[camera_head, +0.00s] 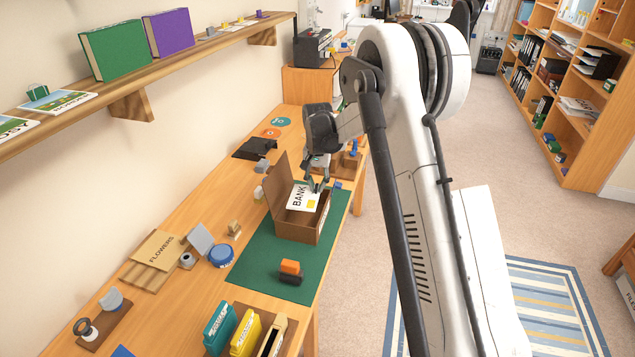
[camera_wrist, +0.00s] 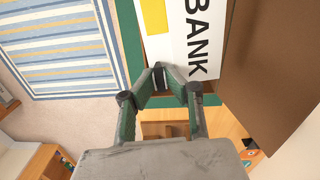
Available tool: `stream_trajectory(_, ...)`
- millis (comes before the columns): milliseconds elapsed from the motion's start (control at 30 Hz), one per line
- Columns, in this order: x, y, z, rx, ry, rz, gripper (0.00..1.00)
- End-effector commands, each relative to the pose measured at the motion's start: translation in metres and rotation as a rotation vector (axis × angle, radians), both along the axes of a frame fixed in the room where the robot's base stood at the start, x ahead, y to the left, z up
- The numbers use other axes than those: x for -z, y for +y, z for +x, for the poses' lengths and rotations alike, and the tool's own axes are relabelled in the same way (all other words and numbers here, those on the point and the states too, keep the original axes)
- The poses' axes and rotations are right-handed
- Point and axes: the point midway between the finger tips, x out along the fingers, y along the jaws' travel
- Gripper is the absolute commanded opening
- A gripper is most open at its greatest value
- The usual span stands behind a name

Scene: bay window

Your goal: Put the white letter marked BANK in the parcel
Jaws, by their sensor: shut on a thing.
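The white letter marked BANK (camera_head: 302,197), with a yellow patch, is at the mouth of the open brown parcel (camera_head: 297,228). My gripper (camera_head: 318,186) is shut on the letter's edge at the back right. In the wrist view the closed fingertips (camera_wrist: 171,76) meet the edge of the letter (camera_wrist: 188,45). The brown cardboard of the parcel (camera_wrist: 270,65) is beside it. The parcel's lid stands up on the left side. I cannot tell how far the letter is below the rim. The parcel's inside is mostly hidden by the letter.
The parcel stands on a green mat (camera_head: 262,262) on the wooden desk. An orange and black stamp (camera_head: 290,271) lies in front of it. A FLOWERS envelope (camera_head: 158,248), a blue round tin (camera_head: 221,255) and upright coloured boxes (camera_head: 245,335) are nearer. A shelf (camera_head: 150,82) runs above the desk.

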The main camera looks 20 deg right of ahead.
Motion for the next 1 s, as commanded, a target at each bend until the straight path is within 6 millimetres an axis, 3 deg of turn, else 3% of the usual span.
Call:
stream_trajectory(100, 0.000, -0.007, 0.023, 0.062, 0.000, 0.001, 0.00)
stream_trajectory(200, -0.002, -0.010, 0.031, 0.087, 0.000, 0.001, 0.00)
stream_trajectory(733, -0.001, -0.010, 0.031, 0.092, -0.003, 0.007, 0.00)
stream_trajectory(1000, 0.025, -0.010, 0.031, 0.091, -0.003, 0.008, 0.00)
